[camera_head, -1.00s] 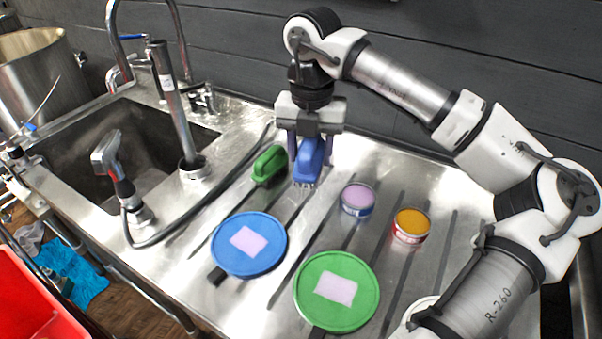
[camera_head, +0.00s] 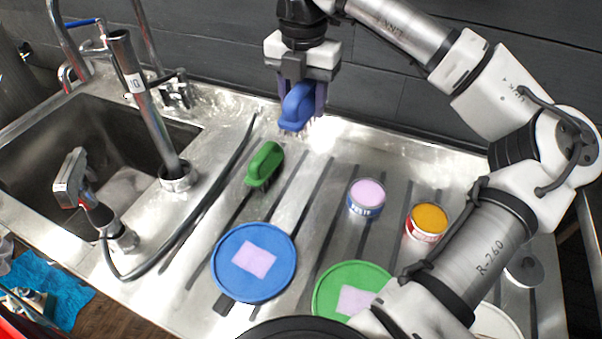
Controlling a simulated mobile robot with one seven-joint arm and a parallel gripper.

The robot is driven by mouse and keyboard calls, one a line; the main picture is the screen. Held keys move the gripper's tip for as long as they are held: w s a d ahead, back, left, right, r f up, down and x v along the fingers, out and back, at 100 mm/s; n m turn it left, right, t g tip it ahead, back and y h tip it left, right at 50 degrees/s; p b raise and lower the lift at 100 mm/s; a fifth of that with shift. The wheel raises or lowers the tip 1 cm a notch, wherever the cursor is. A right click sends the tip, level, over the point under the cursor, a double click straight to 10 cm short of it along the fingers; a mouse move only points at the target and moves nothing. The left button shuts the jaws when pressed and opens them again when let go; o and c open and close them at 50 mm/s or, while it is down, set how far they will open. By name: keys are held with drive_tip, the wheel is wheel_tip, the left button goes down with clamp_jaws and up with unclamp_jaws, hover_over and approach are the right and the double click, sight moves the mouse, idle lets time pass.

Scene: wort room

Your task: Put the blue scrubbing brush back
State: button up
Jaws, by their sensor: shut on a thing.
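The blue scrubbing brush (camera_head: 297,107) is between the fingers of my gripper (camera_head: 300,100), bristles facing down. My gripper is shut on it and holds it above the back of the steel drainboard (camera_head: 300,205). A green brush (camera_head: 264,164) lies on the drainboard below and to the left of it. A round blue lid (camera_head: 254,288) with a pinkish patch (camera_head: 253,260) lies in front. A green lid (camera_head: 325,289) with a similar patch lies to its right, partly hidden by my arm.
A tin with a pink top (camera_head: 367,193) and one with an orange top (camera_head: 429,216) stand on the right. The sink (camera_head: 60,140), spray head (camera_head: 72,178) and black hose (camera_head: 205,205) are on the left. A dark plank wall stands behind.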

wheel_tip(320, 180, down, 18)
drive_tip(key=p, duration=0.3)
drive_tip(key=shift+f, duration=0.25)
drive_tip(key=shift+f, duration=0.2)
drive_tip(key=o, duration=1)
drive_tip(key=shift+r, duration=0.15)
wheel_tip(320, 180, up, 12)
drive_tip(key=b, duration=0.3)
drive_tip(key=shift+r, duration=0.1)
